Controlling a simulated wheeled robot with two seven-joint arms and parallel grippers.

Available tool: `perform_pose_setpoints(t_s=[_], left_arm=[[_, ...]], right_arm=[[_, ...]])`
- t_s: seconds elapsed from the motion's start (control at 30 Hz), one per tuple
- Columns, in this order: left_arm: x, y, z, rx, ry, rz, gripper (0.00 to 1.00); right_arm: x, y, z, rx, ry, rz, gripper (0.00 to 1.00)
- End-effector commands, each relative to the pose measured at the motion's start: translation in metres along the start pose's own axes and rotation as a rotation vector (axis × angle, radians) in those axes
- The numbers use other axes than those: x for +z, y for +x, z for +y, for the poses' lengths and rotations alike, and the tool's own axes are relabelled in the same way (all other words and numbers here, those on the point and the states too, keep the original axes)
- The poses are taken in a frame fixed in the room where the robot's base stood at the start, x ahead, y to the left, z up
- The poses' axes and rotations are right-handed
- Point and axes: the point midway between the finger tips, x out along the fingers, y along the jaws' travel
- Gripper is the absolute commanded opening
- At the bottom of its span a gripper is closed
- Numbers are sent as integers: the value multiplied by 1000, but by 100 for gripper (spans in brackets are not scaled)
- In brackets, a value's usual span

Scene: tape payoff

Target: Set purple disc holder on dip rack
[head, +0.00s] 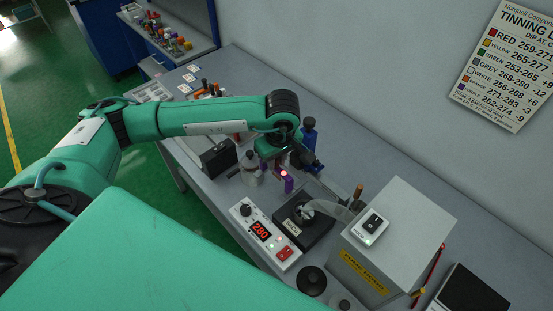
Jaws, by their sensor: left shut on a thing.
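My left gripper (284,174) is over the middle of the bench, below the dark wrist of the green arm. It is shut on a small purple piece (288,185), which looks like the purple disc holder. A small red glow shows at its top. Its disc is too small to make out, and I cannot tell whether its lower end touches anything. I cannot pick out the dip rack for certain; part of the bench behind is hidden by my arm. My right gripper is not in view.
A black-based pot (302,222) stands close to the right of the holder. A white controller (265,234) reading 280 is in front. A grey extractor box (400,225) stands at right. A blue bottle (309,135) and a black box (218,158) are nearby.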

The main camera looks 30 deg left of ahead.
Motion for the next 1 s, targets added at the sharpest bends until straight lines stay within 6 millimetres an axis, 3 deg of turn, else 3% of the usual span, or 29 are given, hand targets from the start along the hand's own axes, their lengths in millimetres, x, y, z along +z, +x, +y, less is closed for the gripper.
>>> perform_pose_setpoints(t_s=[0.8,0.83,0.93,1.0], left_arm=[[1,7,0,0,0,0,0],[1,6,0,0,0,0,26],[1,6,0,0,0,0,45],[1,6,0,0,0,0,45]], right_arm=[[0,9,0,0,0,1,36],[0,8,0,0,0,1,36],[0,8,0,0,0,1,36],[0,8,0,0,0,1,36]])
